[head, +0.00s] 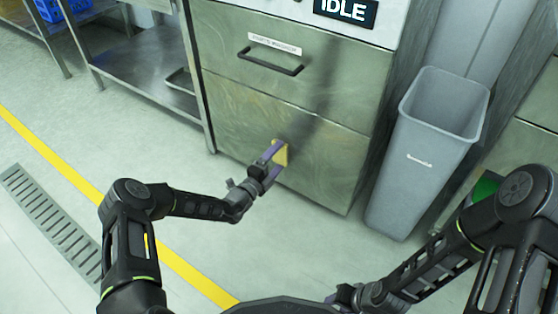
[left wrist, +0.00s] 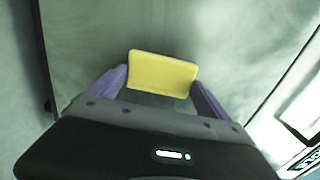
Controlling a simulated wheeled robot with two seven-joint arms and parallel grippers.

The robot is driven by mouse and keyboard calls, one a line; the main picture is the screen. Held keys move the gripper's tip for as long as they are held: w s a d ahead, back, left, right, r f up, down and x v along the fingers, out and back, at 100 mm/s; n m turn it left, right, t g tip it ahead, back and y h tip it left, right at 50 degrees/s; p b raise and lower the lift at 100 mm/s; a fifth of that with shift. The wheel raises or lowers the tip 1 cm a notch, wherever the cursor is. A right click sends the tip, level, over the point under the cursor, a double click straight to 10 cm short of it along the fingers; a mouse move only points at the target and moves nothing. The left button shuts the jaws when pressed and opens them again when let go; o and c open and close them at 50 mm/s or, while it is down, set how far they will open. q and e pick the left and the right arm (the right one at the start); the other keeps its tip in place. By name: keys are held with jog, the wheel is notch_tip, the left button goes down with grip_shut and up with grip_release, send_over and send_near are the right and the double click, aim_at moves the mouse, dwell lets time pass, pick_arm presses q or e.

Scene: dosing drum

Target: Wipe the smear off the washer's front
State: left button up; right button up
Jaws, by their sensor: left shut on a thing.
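The washer's front (head: 240,115) is a brushed metal panel with a drawer above and a plain lower panel. My left gripper (head: 274,160) is shut on a yellow sponge (head: 282,152), held at the lower panel. In the left wrist view the sponge (left wrist: 161,74) sits between the purple fingers, with the metal panel (left wrist: 220,30) behind it. I cannot tell whether it touches the panel. A dark vertical band and faint brownish patches show on the front; I cannot clearly make out the smear. My right gripper (head: 345,296) is low at the bottom edge, its fingers mostly hidden.
The drawer has a black handle (head: 271,61) and a label. An IDLE display (head: 346,10) is above. A grey bin (head: 425,150) stands right of the washer, and a metal shelf rack (head: 150,70) stands left. A yellow line and a drain grate (head: 50,222) mark the floor.

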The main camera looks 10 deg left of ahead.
pick_arm(q)
jog(key=shift+w+r, duration=0.1)
jog(key=shift+r, duration=0.05)
jog(key=shift+p+v, duration=0.65)
jog(key=shift+v, duration=0.15)
jog(key=p+v, duration=0.3)
jog(key=v, duration=0.3)
jog(key=shift+s, duration=0.35)
